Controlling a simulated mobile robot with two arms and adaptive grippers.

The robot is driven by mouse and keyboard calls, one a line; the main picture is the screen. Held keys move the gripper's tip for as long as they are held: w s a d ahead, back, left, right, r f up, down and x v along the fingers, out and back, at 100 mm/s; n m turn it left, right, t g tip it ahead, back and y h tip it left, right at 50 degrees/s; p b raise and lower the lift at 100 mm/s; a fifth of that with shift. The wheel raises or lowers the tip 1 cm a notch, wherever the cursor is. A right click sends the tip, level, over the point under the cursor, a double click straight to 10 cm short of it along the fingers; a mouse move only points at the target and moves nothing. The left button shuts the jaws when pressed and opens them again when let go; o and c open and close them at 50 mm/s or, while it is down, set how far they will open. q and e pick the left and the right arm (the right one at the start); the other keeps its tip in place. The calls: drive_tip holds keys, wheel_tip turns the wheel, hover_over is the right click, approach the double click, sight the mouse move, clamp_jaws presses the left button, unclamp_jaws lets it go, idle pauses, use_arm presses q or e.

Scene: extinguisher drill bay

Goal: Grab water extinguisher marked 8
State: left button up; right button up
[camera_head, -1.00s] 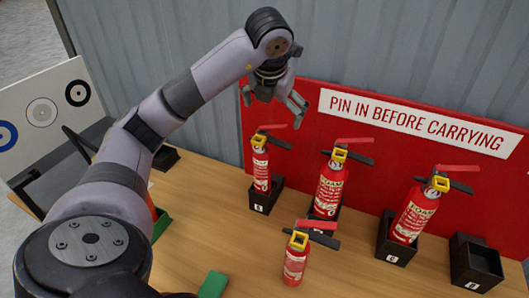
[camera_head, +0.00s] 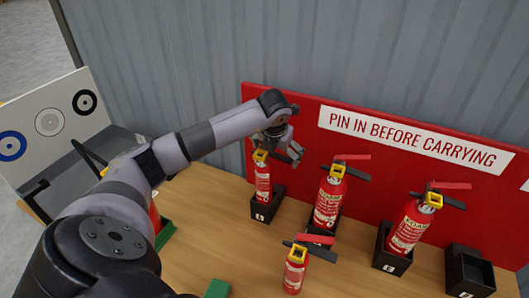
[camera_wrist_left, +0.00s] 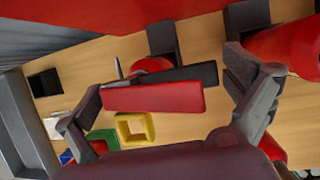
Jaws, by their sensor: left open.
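The leftmost red extinguisher (camera_head: 263,181) stands upright in a black holder (camera_head: 262,212) with a small white number label, too small to read surely. My left gripper (camera_head: 281,148) is open at its top, over the handle. In the left wrist view, its red lever (camera_wrist_left: 152,97) and black handle (camera_wrist_left: 190,75) lie between the spread fingers. A yellow ring (camera_wrist_left: 134,129) shows below the lever. Whether the fingers touch the handle is unclear. A middle extinguisher (camera_head: 328,203) and a right one (camera_head: 408,229) stand in similar holders. My right gripper is not in view.
A small extinguisher (camera_head: 294,274) stands in front on the wooden table (camera_head: 215,230). An empty black holder (camera_head: 468,277) is at the far right. A red board (camera_head: 400,180) with a sign (camera_head: 412,137) rises behind. A green block (camera_head: 217,289) lies near the front.

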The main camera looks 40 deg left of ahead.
use_arm(q)
drive_tip(key=shift+c, duration=0.5)
drive_tip(key=c, duration=1.5)
drive_tip(key=shift+w, duration=0.1)
drive_tip(key=shift+c, duration=0.4)
drive_tip(key=shift+r, duration=0.2)
